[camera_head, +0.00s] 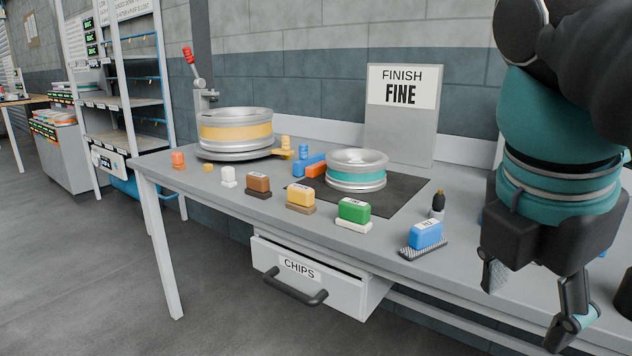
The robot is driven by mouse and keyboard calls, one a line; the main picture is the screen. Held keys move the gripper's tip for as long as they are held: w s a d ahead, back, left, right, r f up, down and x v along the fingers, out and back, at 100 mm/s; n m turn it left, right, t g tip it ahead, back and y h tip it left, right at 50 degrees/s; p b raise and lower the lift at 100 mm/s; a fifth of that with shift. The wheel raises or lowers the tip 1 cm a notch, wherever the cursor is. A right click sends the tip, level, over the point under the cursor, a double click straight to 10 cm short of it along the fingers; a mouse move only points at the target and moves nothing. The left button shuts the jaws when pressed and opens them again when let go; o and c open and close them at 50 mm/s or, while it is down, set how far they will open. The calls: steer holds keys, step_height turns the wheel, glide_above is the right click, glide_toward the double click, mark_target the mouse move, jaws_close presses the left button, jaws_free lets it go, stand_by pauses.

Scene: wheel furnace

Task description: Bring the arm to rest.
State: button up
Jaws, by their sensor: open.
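My gripper (528,297) hangs at the right, at the end of my teal and black arm. It points down with its two fingers spread apart and nothing between them. It appears in front of the right part of the grey workbench (215,183). The blue block (426,234) on a dark textured base is the nearest object to its left, apart from it in the picture. The upper arm runs out of the frame at the top right. Part of the bench behind the gripper is hidden.
Several coloured blocks, such as the green one (353,211), line the bench front. A teal-banded wheel (356,172) rests on a dark mat (408,201); a yellow-banded wheel (236,131) stands at the left. The CHIPS drawer (338,297) juts out below. The floor (90,290) is clear.

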steer(key=w+a+f+m+t+y, duration=0.1)
steer(key=w+a+f+m+t, duration=0.1)
steer(key=w+f+m, duration=0.35)
steer(key=w+a+f+m+t+y, duration=0.1)
steer(key=w+a+f+m+y, duration=0.15)
steer(key=f+m, duration=0.6)
step_height(320, 180, down, 10)
steer(key=s+d+m, duration=0.1)
steer(key=d+m, duration=0.1)
steer(key=m, duration=0.5)
steer(key=shift+s+m+h, duration=0.3)
steer(key=shift+m+h, duration=0.05)
steer(key=shift+m, duration=0.05)
